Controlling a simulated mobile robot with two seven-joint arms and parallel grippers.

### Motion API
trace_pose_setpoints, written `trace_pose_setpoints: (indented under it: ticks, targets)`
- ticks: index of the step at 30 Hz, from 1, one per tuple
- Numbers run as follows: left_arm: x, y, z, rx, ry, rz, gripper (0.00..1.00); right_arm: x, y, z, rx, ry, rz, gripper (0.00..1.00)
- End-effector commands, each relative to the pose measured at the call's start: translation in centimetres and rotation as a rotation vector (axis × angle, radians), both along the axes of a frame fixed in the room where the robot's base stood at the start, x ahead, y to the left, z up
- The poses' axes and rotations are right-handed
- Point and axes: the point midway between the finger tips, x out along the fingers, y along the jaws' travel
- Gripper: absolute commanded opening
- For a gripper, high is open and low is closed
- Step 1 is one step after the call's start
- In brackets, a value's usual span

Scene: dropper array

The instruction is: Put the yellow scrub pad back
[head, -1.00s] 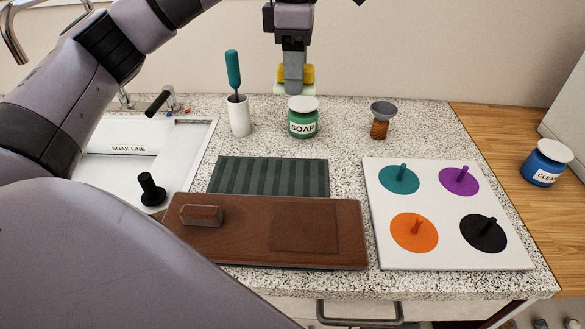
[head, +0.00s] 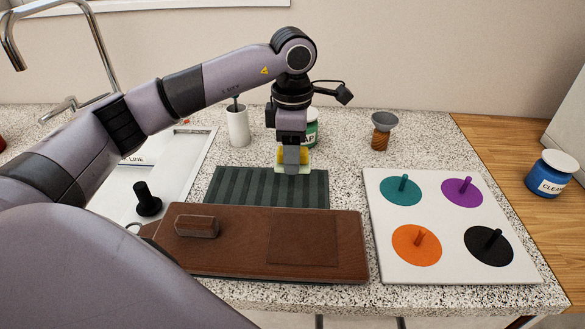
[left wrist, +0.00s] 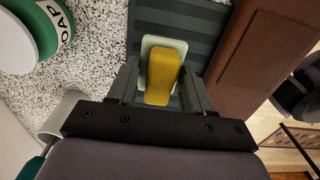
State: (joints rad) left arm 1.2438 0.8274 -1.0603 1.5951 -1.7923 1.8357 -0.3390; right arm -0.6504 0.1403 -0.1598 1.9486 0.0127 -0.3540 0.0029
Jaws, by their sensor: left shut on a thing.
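My left gripper (head: 292,168) is shut on the yellow scrub pad (head: 281,157). The pad has a yellow block on a pale green base, and it also shows between the fingers in the left wrist view (left wrist: 160,75). In the head view the gripper and pad overlap the back edge of the dark green striped mat (head: 240,187). I cannot tell whether the pad touches the mat. The brown board (head: 230,255) lies in front of the mat and carries a brown block (head: 197,227). My right gripper is not in view.
A white board (head: 395,262) with coloured discs and pegs lies right. The green soap jar (head: 312,132) is partly hidden behind my gripper. A white cup (head: 237,125), a grey-topped brown dropper (head: 381,130), a blue cleaner jar (head: 551,175) and the sink with a black knob (head: 147,200) surround.

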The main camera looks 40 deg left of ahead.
Motion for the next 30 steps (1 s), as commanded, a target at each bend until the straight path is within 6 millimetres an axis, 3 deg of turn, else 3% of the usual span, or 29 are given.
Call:
trace_pose_setpoints:
  ticks: [12, 23, 24, 25, 26, 30]
  targets:
    - [0.0, 0.0, -4.5, 0.0, 0.001, 0.0, 0.26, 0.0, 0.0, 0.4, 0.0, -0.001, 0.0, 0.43]
    - [0.0, 0.0, -5.0, 0.0, -0.001, 0.0, 0.26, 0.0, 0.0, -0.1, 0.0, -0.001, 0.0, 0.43]
    - [0.0, 0.0, -4.9, 0.0, -0.001, 0.0, 0.6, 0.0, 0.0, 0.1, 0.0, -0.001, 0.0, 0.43]
    - [0.0, 0.0, -4.8, 0.0, -0.001, 0.0, 0.7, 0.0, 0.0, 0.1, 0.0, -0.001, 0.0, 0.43]
    - [0.0, 0.0, -4.8, 0.0, -0.001, 0.0, 0.76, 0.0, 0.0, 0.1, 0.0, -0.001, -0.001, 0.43]
    - [0.0, 0.0, -4.8, -0.001, -0.001, 0.0, 0.76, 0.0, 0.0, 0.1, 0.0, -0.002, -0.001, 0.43]
